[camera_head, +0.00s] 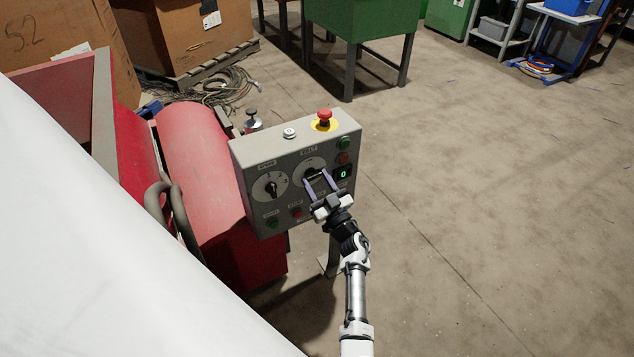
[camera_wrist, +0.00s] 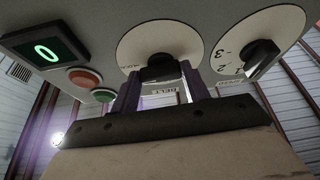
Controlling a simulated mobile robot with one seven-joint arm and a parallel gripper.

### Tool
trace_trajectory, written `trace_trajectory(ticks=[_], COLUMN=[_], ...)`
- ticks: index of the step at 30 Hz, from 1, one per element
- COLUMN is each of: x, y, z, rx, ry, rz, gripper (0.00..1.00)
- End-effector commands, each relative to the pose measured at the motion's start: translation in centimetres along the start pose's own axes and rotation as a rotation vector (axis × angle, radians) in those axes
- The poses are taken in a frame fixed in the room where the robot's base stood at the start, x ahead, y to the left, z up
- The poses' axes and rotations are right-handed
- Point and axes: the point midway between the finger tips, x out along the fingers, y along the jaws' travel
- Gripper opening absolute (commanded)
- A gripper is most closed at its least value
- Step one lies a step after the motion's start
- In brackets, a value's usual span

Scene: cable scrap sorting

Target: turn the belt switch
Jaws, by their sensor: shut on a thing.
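The belt switch is a dark knob (camera_wrist: 160,68) on a round white dial (camera_head: 306,163), at the upper right of the grey control box's front face. The dial also shows in the wrist view (camera_wrist: 146,38). My gripper (camera_head: 318,183) reaches the box from the front right. Its two purple fingers stand on either side of the knob and are shut on it. The fingers partly hide the knob in the head view, so I cannot read its exact setting there.
Left of the belt dial is a numbered dial (camera_head: 269,187) with a dark knob. A lit display (camera_head: 343,173) reads 0, with buttons around it. A red mushroom button (camera_head: 324,116) tops the box. A red machine (camera_head: 200,150) stands at the left. The floor (camera_head: 500,200) at right is clear.

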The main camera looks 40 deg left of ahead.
Motion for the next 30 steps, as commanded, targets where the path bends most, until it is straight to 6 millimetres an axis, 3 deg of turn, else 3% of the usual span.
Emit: trace_trajectory(ticks=[30], x=[0.17], y=[0.64], z=[-0.61], rx=[-0.857], ry=[-0.001], rz=[-0.355], gripper=[0.23])
